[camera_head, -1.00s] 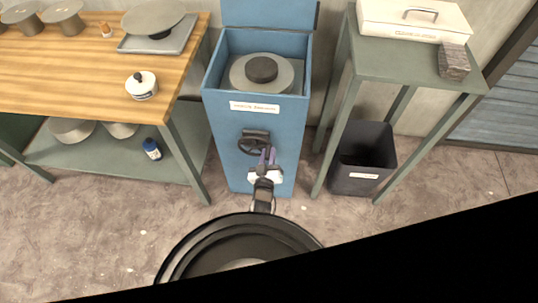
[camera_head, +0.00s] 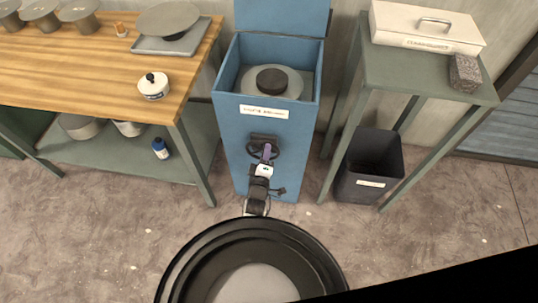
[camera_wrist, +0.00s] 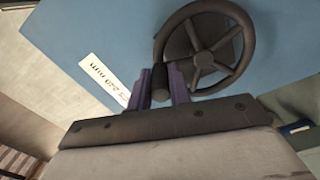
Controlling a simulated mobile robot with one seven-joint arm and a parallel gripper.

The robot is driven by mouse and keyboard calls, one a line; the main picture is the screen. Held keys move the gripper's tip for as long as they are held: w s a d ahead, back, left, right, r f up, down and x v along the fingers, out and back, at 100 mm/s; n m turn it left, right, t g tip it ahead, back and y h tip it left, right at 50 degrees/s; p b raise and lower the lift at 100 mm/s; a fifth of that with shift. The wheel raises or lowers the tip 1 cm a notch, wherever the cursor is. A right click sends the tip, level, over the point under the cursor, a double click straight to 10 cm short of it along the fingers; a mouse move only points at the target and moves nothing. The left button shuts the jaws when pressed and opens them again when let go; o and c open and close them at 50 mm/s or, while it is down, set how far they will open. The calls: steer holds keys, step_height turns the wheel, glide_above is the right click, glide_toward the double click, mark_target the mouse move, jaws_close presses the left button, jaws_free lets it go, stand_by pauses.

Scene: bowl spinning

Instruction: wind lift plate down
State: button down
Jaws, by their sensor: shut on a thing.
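A blue cabinet (camera_head: 240,150) stands ahead with its top open. Inside it lies a round grey plate (camera_head: 293,88) with a dark cylinder (camera_head: 271,79) on it, below the cabinet's rim. A dark handwheel (camera_head: 250,149) is on the cabinet's front. In the wrist view the spoked handwheel (camera_wrist: 248,58) fills the upper middle, with a dark handle knob (camera_wrist: 160,78) at its lower left. My gripper (camera_head: 266,152) is at the wheel. Its purple fingers (camera_wrist: 160,92) are shut on the knob, one on either side.
A wooden bench (camera_head: 100,80) with pots, a jar (camera_head: 153,87) and a tray stands left. A green stand (camera_head: 415,75) with a pale case (camera_head: 425,30) and a stone block (camera_head: 464,73) stands right. A dark bin (camera_head: 370,168) is under it. The floor in front is clear.

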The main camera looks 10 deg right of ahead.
steer(key=shift+w+a+r+n, duration=0.15)
steer(key=shift+a+r+n, duration=0.1)
steer(key=shift+n, duration=0.45)
steer(key=shift+a, duration=0.1)
steer(key=c, duration=1.3)
jaws_free()
steer(key=shift+f, duration=0.1)
